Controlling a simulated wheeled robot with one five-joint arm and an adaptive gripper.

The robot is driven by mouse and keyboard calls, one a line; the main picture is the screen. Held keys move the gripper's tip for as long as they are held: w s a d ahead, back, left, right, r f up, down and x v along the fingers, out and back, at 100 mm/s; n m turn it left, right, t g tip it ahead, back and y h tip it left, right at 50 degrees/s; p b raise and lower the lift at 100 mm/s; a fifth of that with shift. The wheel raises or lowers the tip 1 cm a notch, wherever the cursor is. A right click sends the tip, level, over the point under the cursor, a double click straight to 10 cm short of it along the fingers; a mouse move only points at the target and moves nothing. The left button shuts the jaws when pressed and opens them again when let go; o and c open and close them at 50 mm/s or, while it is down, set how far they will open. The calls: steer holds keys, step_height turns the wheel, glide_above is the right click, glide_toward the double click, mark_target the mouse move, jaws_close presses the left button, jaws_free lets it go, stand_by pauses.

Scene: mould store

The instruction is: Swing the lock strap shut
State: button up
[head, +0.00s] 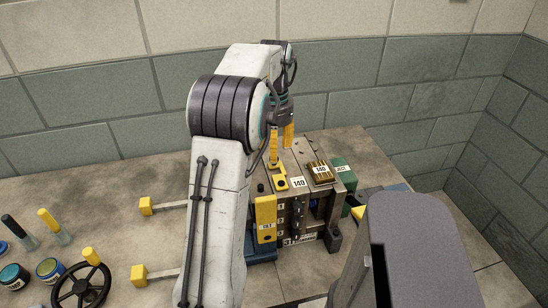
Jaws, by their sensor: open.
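A steel mould block (297,205) marked 140 stands on the bench right of my arm. A short yellow strap-like piece (280,183) with a dark hole lies on top of its left part; it looks like the lock strap. Its far end is hard to make out against my gripper's finger. My gripper (281,143) points down above the back of the block. Its two yellow fingers are apart, with nothing seen between them. The near finger is just behind the strap; I cannot tell whether they touch. My arm hides part of the block's left side.
A yellow labelled plate (265,220) stands at the block's near left. A green block (343,174) is at its right. Yellow-ended rods (146,205), a black handwheel (81,287) and several jars (15,275) are at left. A grey block-like shape fills the lower right.

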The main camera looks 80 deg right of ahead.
steer(key=shift+f, duration=1.5)
steer(key=shift+c, duration=0.2)
jaws_close()
